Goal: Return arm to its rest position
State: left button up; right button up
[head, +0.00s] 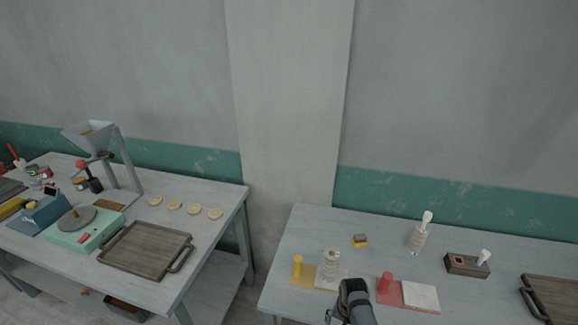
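A dark grey part of one of my arms (354,303) rises from the bottom edge, right of centre in the head view. It appears to be my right arm, in front of the right-hand table (300,235). Its fingertips cannot be made out, so I cannot tell whether that gripper is open or shut, or whether it holds anything. My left arm and gripper are not in view.
A wooden tray (146,249) lies on the left table. A floor gap separates the tables.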

jog(key=s+d+f+n+b, duration=0.1)
jog(key=s+d+f+b, duration=0.15)
jog(key=s+f, duration=0.7)
jog(key=s+d+f+n+b, duration=0.25)
jog(key=s+f, duration=0.35)
jog(key=f, duration=0.7)
pick_arm(q)
notch_tip(320, 180, down, 10)
jog(key=b, duration=0.4)
jog(key=shift+r, duration=0.15)
pick_arm(e)
jog(key=s+d+f, duration=0.2)
jog(key=s+f, duration=0.2)
jog(key=s, duration=0.3)
jog(key=s+d+f+n, duration=0.1)
jog(key=s+d+f, duration=0.1)
jog(key=s, duration=0.5)
jog(key=s+d+f+n, duration=0.1)
jog(key=s+f, duration=0.4)
jog(key=s, duration=0.2)
jog(key=shift+s+d+f+t+h, duration=0.3)
jog(key=shift+s+d+f+t, duration=0.05)
jog(key=shift+d+t, duration=0.05)
